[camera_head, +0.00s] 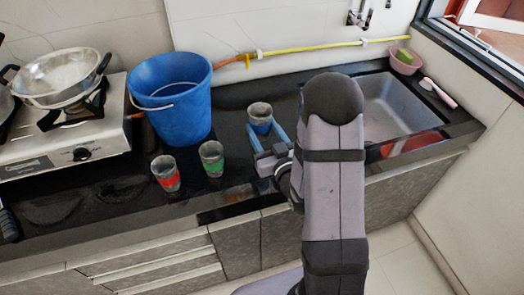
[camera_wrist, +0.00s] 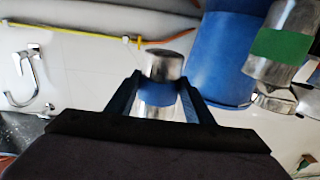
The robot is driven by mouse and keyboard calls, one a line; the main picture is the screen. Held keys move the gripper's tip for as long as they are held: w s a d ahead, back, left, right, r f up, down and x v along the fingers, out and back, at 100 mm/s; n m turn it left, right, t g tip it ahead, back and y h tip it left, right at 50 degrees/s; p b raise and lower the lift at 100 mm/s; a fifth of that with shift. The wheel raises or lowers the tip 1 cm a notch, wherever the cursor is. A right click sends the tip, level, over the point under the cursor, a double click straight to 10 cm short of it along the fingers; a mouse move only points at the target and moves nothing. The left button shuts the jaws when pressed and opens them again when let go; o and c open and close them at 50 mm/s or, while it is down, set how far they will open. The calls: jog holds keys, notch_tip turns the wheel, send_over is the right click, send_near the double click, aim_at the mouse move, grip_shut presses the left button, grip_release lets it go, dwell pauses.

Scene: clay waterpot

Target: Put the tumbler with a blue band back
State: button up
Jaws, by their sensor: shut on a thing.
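The steel tumbler with a blue band (camera_head: 260,117) is between the fingers of my gripper (camera_head: 265,138), over the black counter right of the blue bucket. In the wrist view the blue-band tumbler (camera_wrist: 163,68) sits between both blue fingers of my gripper (camera_wrist: 165,95), which are shut on it. Its lower part is hidden by the fingers in the head view, so I cannot tell whether it touches the counter. A tumbler with a red band (camera_head: 166,174) and one with a green band (camera_head: 212,160) stand on the counter to the left. The green-band tumbler also shows in the wrist view (camera_wrist: 282,45).
The blue bucket (camera_head: 172,100) stands behind the two other tumblers. A gas stove (camera_head: 75,130) with a pan is at left. The sink (camera_head: 392,108) is at right, with a pink bowl (camera_head: 404,63) beyond it. A yellow hose (camera_head: 320,47) runs along the wall.

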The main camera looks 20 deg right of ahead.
aim_at(263, 139)
jog(key=shift+f, duration=2.3)
jog(key=shift+f, duration=0.1)
jog(key=shift+f, duration=2)
jog(key=shift+f, duration=0.1)
jog(key=shift+f+b, duration=0.1)
jog(key=shift+b, duration=0.2)
jog(key=o, duration=1.1)
jog(key=shift+c, duration=0.2)
